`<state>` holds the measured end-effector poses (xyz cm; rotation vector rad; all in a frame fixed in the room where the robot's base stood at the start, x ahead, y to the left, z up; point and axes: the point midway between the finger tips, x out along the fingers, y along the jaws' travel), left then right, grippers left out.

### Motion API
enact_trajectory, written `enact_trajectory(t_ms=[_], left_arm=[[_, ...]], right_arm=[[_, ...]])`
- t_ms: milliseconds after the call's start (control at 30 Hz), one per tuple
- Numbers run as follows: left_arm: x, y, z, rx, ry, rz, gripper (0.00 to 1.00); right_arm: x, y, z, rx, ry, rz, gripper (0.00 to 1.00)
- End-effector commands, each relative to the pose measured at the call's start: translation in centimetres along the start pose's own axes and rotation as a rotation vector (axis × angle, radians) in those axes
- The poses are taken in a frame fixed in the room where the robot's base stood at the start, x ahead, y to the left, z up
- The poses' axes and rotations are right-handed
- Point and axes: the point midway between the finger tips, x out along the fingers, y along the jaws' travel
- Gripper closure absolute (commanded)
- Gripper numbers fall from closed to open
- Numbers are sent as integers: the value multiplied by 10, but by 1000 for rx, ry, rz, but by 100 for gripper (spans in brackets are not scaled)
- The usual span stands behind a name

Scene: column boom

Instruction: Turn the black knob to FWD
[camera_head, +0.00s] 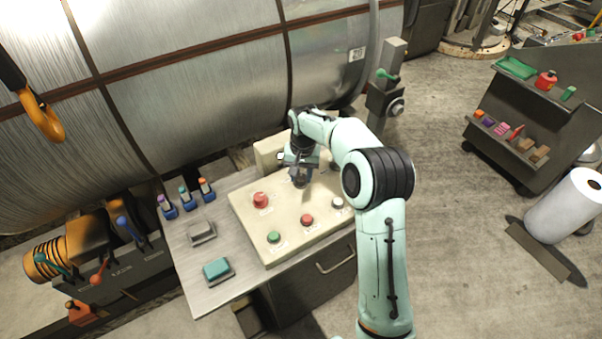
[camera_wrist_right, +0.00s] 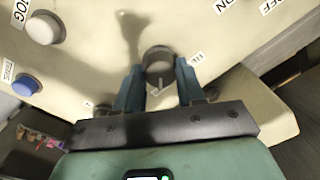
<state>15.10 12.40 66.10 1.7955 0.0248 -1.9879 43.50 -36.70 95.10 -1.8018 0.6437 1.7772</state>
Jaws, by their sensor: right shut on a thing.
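The cream control panel (camera_head: 283,220) sits on a grey bench, and its surface fills much of the wrist view (camera_wrist_right: 85,65). My right gripper (camera_head: 300,175) reaches down to the panel's upper part and hides the knob in the head view. In the wrist view its two blue-grey fingers (camera_wrist_right: 158,80) stand on either side of the round dark knob (camera_wrist_right: 158,58), shut on it. A pale pointer mark shows on the knob's near side. A label right of the knob is partly covered, so I cannot read the setting. My left gripper is not in view.
A red mushroom button (camera_head: 261,200), a green button (camera_head: 273,237) and a red button (camera_head: 307,220) stand on the panel near the arm. Labels ON and OFF show in the wrist view. A teal block (camera_head: 216,268) lies left on the bench. A large metal coil (camera_head: 200,95) rises behind.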

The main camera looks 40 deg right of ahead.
Motion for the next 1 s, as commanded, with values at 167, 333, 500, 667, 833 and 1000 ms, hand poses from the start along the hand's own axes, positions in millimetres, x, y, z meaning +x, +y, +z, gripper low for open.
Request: enact_trajectory(t_ms=[167,333,500,667,833,1000], left_arm=[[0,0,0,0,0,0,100],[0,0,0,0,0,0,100],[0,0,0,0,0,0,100],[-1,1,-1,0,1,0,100],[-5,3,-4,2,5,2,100],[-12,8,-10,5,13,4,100]], right_arm=[[1,0,1,2,-2,0,92],[1,0,0,1,-2,0,36],[0,0,0,0,-1,0,36],[-7,0,0,0,2,-1,36],[-37,-1,-1,-1,5,-3,36],[-78,-1,-1,0,5,-4,36]])
